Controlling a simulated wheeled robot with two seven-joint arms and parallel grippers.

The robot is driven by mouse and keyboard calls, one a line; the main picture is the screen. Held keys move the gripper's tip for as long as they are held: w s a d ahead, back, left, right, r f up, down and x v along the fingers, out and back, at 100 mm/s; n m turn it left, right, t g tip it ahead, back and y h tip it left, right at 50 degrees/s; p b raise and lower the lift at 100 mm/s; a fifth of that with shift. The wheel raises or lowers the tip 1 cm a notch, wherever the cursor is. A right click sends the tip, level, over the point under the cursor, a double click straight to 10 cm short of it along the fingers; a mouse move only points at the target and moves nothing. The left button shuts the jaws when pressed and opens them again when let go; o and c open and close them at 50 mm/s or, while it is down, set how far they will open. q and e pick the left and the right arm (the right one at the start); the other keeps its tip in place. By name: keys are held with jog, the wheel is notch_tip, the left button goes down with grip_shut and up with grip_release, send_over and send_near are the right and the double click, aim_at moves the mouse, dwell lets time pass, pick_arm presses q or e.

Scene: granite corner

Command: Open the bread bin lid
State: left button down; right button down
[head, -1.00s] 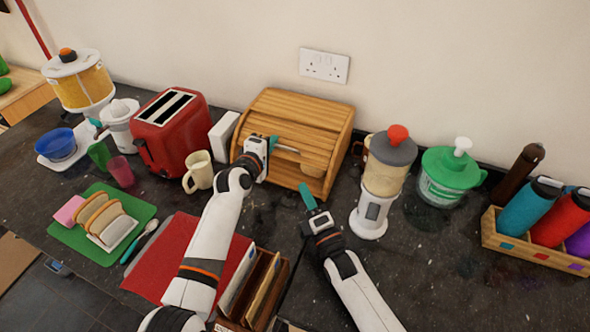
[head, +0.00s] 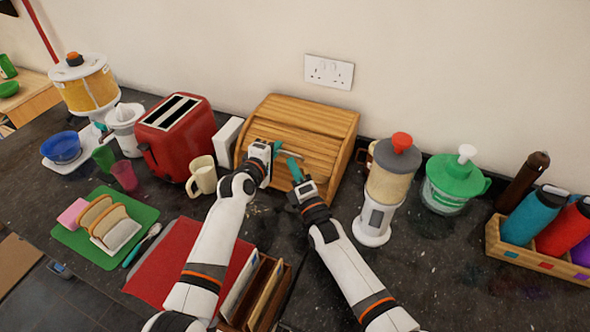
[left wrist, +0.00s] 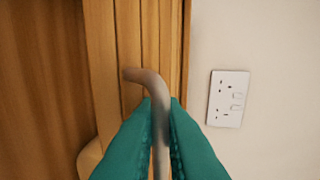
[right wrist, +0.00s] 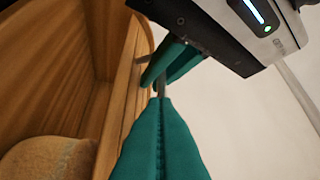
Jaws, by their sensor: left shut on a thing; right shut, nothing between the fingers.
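The wooden bread bin (head: 310,115) stands against the wall, its slatted roll lid (head: 322,148) facing me. My left gripper (head: 277,150) is shut on the lid's grey bar handle (left wrist: 147,78), near its bent end in the left wrist view. My right gripper (head: 292,163) is shut and empty, its fingertips close to the handle and beside the left fingers. In the right wrist view the bin's inside shows past the lid edge (right wrist: 118,110), with a brown loaf (right wrist: 48,160) in it, so the lid is partly open. How far is hard to tell from the head view.
A red toaster (head: 178,140) and cream mug (head: 202,177) stand left of the bin. A dispenser with a red knob (head: 385,190) stands close on the right, near my right arm. A red mat (head: 180,260) and wooden file holder (head: 275,285) lie in front.

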jog(key=shift+w+r, duration=0.1)
pick_arm(q)
jog(key=shift+d, duration=0.15)
pick_arm(e)
jog(key=shift+w+d+r+m+h, duration=0.3)
jog(key=shift+w+d+r, duration=0.15)
jog(key=shift+w, duration=0.15)
pick_arm(q)
jog(key=shift+f, duration=0.2)
pick_arm(e)
jog(key=shift+w+d+r, duration=0.1)
jog(key=shift+w+d, duration=0.05)
pick_arm(q)
jog(key=c, duration=1.6)
grip_release()
jog(key=shift+s+a, duration=0.2)
jog(key=shift+a, duration=0.05)
pick_arm(e)
jog(key=shift+a+r, duration=0.15)
jog(key=shift+a, duration=0.05)
jog(key=shift+s, duration=0.2)
pick_arm(q)
jog(key=shift+s, duration=0.15)
